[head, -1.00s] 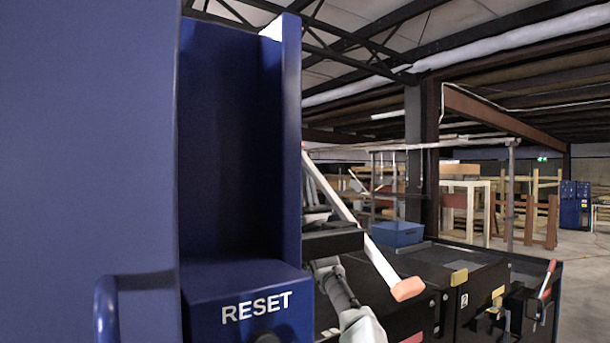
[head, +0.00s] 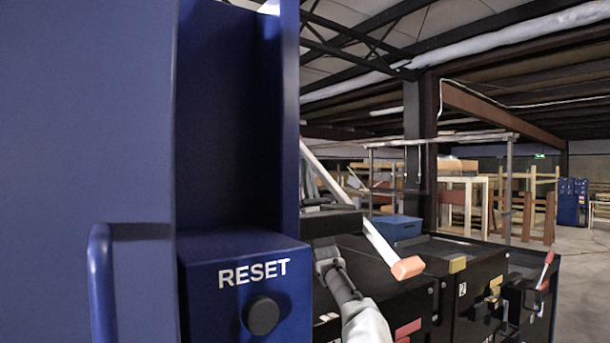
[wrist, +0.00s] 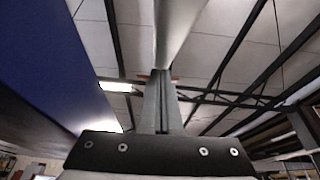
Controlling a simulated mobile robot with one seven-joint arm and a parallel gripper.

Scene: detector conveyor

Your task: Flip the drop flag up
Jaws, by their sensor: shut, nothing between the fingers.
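The drop flag (head: 378,243) is a long white bar with an orange tip (head: 407,268). In the head view it slopes down to the right, its tip low over the black machine. Its upper left end is hidden behind the blue cabinet. In the wrist view, my gripper (wrist: 158,76) has its grey fingers together, pointing up towards the ceiling. A broad pale bar (wrist: 178,30), apparently the flag, passes just beyond the fingertips; I cannot tell whether they touch. In the head view my arm comes up left of the tip, and the fingers are not clear.
A blue cabinet (head: 85,120) fills the left, with a blue handle (head: 102,280) and a RESET box (head: 238,255) with a black button (head: 262,316). Black machine units (head: 405,290) stand below the flag. A blue box (head: 397,227) sits behind. Open floor lies far right.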

